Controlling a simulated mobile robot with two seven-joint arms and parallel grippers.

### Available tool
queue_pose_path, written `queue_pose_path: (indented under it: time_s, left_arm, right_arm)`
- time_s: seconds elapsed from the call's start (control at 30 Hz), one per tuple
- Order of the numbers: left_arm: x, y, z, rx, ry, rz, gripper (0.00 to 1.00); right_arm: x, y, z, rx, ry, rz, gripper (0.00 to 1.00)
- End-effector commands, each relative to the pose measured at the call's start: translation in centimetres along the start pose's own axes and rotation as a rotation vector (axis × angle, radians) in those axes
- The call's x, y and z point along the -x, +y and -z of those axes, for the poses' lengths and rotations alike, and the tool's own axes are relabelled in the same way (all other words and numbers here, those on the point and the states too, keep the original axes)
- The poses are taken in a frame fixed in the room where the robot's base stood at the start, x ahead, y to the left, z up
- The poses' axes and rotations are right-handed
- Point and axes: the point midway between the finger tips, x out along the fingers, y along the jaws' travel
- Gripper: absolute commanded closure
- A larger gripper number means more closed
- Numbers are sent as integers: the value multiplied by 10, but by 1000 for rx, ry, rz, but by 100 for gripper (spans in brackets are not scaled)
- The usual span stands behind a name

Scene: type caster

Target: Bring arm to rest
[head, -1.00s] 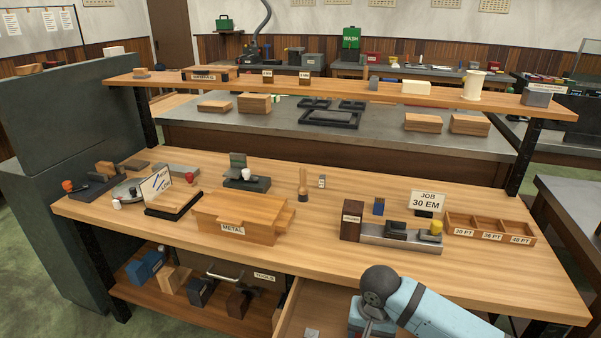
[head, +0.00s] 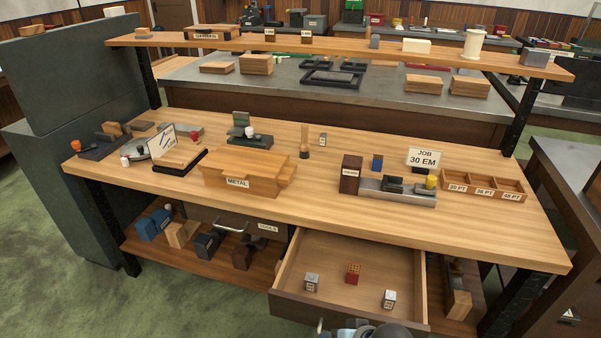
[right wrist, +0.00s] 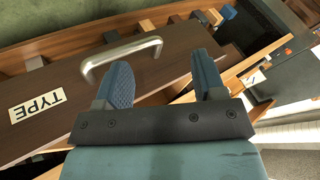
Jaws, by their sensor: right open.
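My right gripper (right wrist: 162,72) shows in the right wrist view with its two blue fingers apart and nothing between them. It is in front of a dark drawer front (right wrist: 100,105) with a metal handle (right wrist: 122,55) and a TYPE label; whether a finger touches the handle I cannot tell. In the head view only a small part of my right arm (head: 365,330) shows at the bottom edge, below the open drawer. My left gripper is not in view.
The open drawer (head: 350,318) sticks out under the wooden bench (head: 330,212). It holds a red block (head: 353,273) and two small metal blocks (head: 312,282). A shelf below (head: 200,263) holds several blocks. Green floor (head: 80,285) is clear at the left.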

Motion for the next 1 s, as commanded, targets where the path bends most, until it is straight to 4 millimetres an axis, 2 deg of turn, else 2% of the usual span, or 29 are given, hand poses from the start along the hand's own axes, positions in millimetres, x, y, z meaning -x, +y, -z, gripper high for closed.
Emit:
queue_pose_path:
  time_s: [0.03, 0.3, 0.63, 0.7, 0.87, 1.0]
  left_arm:
    - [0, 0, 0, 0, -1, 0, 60]
    - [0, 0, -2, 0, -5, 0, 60]
    - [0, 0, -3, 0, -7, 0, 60]
    - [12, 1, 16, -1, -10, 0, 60]
    - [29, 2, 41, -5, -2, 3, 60]
    - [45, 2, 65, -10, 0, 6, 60]
  right_arm:
    - [3, 3, -14, 15, 51, 17, 36]
    - [36, 38, -54, 185, 332, -49, 36]
    - [84, 80, -96, 372, 489, -232, 36]
    - [100, 69, -82, 377, 491, -229, 36]
    - [120, 60, -73, 378, 487, -232, 36]
    - [144, 49, -63, 380, 484, -236, 36]
